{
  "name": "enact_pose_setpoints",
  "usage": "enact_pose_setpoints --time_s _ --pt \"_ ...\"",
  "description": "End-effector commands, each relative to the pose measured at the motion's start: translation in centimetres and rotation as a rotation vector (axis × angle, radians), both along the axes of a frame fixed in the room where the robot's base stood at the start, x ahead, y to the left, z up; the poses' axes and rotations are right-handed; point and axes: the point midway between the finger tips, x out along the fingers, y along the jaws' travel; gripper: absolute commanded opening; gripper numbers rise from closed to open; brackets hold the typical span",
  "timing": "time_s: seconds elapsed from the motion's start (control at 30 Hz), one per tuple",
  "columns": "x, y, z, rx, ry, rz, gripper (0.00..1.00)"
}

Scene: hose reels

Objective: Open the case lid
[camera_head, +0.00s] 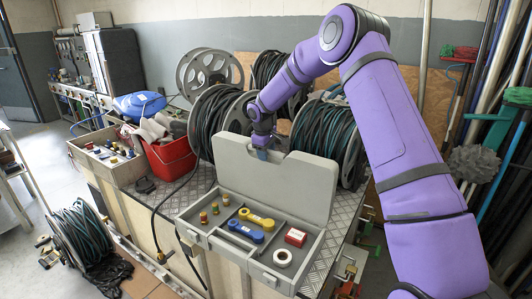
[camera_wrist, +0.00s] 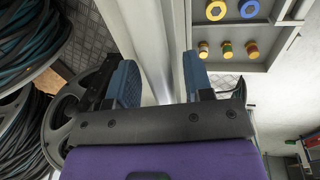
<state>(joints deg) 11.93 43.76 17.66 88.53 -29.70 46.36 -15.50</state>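The grey case stands open on the metal-plated bench top. Its lid (camera_head: 285,185) is raised up behind the tray (camera_head: 262,262), roughly upright.
Hose reels (camera_head: 214,118) stand close behind the lid, one (camera_head: 331,130) near its right side. A red bucket (camera_head: 171,160) and an open box of parts (camera_head: 108,160) are to the left. Another reel (camera_head: 80,238) stands on the floor. Poles lean at the right.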

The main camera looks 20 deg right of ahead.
Motion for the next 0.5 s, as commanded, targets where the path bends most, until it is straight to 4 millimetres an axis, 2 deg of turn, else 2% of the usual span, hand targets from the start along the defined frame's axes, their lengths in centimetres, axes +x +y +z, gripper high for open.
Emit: enact_pose_setpoints --time_s 0.27,0.37,0.5 --pt "0.0 0.1 0.2 0.001 0.001 0.001 0.47" --pt "-0.1 0.3 1.1 0.000 -0.001 0.001 0.47" --pt "-0.3 0.6 3.4 0.001 -0.003 0.002 0.47"
